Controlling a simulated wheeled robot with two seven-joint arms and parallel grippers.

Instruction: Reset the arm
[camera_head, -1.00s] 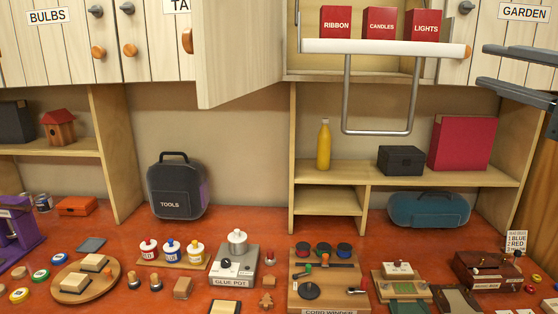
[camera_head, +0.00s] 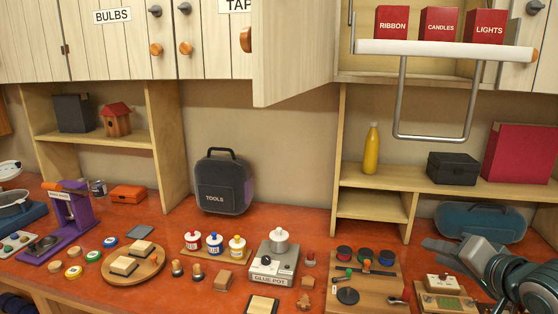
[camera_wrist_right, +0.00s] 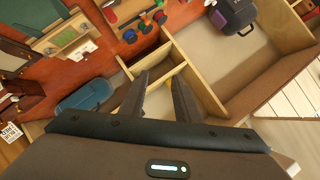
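My right gripper (camera_head: 436,246) is at the lower right of the head view, low in front of the teal case (camera_head: 480,222) and above the red worktop (camera_head: 130,238). In the right wrist view my right gripper (camera_wrist_right: 160,82) shows two dark fingers with a clear gap between them and nothing held. My left gripper is in neither current view.
A pull-down shelf (camera_head: 440,50) with red boxes hangs at the upper right. An open cabinet door (camera_head: 295,50) juts out beside it. A glue pot (camera_head: 275,262), a cord winder board (camera_head: 380,290) and a round wooden tray (camera_head: 150,272) crowd the worktop.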

